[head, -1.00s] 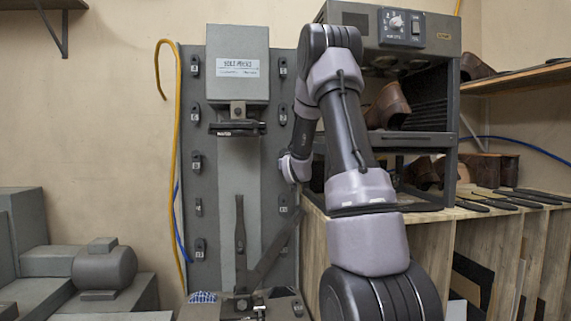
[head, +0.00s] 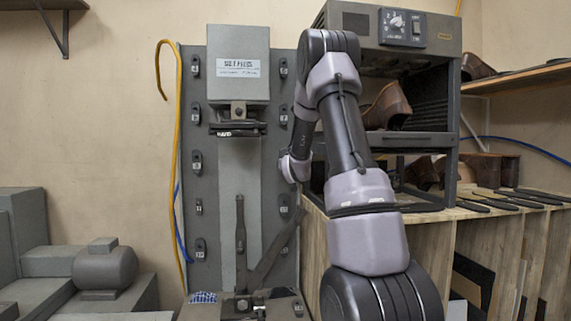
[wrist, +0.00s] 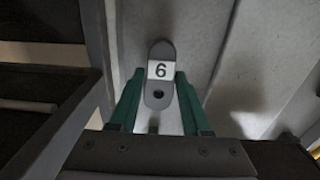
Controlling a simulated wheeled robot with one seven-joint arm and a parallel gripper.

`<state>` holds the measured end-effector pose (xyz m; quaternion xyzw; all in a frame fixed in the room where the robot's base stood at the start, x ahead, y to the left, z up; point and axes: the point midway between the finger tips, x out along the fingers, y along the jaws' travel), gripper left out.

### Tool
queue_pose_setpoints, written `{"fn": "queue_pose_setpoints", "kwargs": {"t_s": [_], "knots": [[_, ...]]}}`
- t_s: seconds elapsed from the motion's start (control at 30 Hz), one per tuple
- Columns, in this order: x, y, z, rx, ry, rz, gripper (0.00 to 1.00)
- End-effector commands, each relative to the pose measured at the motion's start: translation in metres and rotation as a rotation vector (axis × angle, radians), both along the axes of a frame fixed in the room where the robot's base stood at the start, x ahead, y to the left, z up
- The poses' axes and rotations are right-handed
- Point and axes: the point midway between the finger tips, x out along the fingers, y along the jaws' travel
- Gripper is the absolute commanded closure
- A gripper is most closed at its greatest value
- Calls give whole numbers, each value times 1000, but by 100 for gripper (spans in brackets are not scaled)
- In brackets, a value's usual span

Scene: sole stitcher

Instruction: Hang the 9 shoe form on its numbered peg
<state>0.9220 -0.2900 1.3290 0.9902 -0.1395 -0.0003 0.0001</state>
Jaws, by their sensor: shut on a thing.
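In the wrist view my gripper (wrist: 160,76) has its two green fingers on either side of a small grey oval plate, the shoe form (wrist: 153,52). It has a white label and a dark round spot. The label looks like a 6, but this view appears upside down, with the cabinet on the left, so it reads as 9 upright. The plate is close in front of the grey panel; I cannot tell whether a peg is through it. In the head view my wrist is at the panel's right edge, and fingers and plate are hidden.
The grey panel (head: 223,165) carries columns of similar numbered plates (head: 195,113) and a smaller label (head: 199,207) at lower left. A press head (head: 238,85) stands out between the columns. The cabinet (head: 432,140) with shoes is close on the right. A yellow hose (head: 178,150) runs along the left edge.

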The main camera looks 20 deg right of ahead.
Motion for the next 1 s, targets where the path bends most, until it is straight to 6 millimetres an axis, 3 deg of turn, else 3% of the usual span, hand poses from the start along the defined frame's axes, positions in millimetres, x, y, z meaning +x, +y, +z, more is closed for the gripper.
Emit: {"fn": "queue_pose_setpoints", "kwargs": {"t_s": [1.0], "knots": [[12,-4,2,-1,-3,0,100]]}}
